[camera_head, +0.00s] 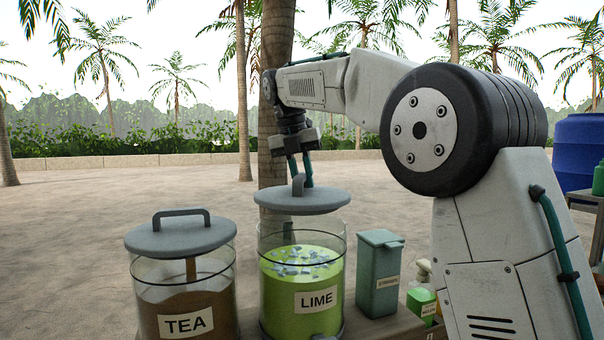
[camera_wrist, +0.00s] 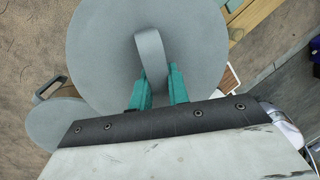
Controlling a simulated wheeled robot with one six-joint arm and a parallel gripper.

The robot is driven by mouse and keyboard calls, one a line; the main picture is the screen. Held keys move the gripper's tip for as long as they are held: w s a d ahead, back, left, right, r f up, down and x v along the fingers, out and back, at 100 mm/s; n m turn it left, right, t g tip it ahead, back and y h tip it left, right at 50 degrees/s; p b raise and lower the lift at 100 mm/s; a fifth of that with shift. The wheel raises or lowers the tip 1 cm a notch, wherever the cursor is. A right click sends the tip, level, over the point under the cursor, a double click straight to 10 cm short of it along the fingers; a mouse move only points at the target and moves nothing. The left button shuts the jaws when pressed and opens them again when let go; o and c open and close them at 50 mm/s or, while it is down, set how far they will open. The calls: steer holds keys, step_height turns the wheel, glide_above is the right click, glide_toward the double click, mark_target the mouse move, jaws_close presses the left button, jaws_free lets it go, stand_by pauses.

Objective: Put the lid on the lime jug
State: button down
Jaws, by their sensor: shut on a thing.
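The lime jug (camera_head: 303,290) is a clear cylinder with green liquid, pale bits floating on top and a LIME label. Its grey round lid (camera_head: 318,203) is above the jug's open rim, roughly level, with a gap visible between them in the head view. My gripper (camera_head: 300,181) is shut on the lid's upright handle. In the wrist view, the teal fingers (camera_wrist: 161,84) sit on either side of the handle, and the lid (camera_wrist: 100,45) hides the jug beneath it.
The tea jug (camera_head: 170,305), with its own grey handled lid (camera_head: 150,240), stands close on the left. A grey-green lidded box (camera_head: 378,285) stands close on the right. A small green bottle (camera_head: 421,302) is beside it. A blue barrel (camera_head: 578,150) is far right.

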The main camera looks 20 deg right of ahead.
mark_target(301, 191)
step_height(301, 191, down, 4)
steer(key=shift+a+f, duration=0.1)
steer(key=shift+a, duration=0.05)
steer(key=shift+f, duration=0.4)
steer(key=shift+w+f, duration=0.1)
steer(key=shift+f, duration=0.35)
stand_by(0.9)
steer(key=c, duration=1.3)
jaws_free()
steer(key=shift+o, duration=0.2)
steer(key=o, duration=0.5)
steer(key=shift+c, duration=0.2)
